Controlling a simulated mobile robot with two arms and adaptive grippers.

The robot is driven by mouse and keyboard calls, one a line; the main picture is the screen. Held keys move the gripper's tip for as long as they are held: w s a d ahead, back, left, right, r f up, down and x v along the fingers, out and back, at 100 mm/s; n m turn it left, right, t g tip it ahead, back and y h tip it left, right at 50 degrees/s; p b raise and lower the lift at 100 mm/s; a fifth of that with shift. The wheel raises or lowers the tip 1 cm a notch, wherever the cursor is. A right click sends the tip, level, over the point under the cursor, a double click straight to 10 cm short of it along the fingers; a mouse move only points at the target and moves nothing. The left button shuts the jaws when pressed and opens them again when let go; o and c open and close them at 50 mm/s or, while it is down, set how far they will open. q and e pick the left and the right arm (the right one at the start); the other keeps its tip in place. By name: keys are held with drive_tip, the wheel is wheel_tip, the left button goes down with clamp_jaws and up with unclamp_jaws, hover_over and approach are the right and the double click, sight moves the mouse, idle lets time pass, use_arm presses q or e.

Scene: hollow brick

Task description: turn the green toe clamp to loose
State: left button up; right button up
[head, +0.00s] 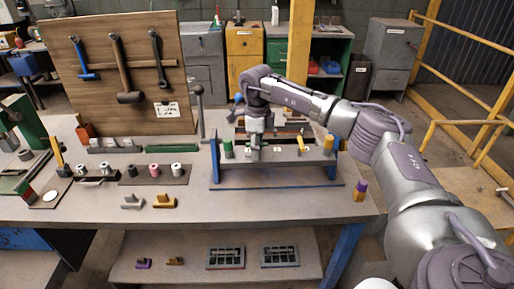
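A grey fixture (288,170) on blue legs stands on the bench, right of centre. A small upright green piece (228,149), which looks like the green toe clamp, sits at its left end. Its setting is too small to read. A yellow piece (328,144) sits at the fixture's right end. My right gripper (254,152) points down at the fixture, a little right of the green piece and seemingly apart from it. Its fingers are too small to tell open from shut. My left gripper is not in view.
A wooden tool board (118,70) stands at the back left. Grey and orange blocks (163,201) lie on the bench left of the fixture. A purple and yellow piece (360,190) stands near the right edge. The bench front is mostly clear.

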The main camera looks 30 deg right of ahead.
wheel_tip(320, 180, up, 12)
idle(0.7)
idle(0.4)
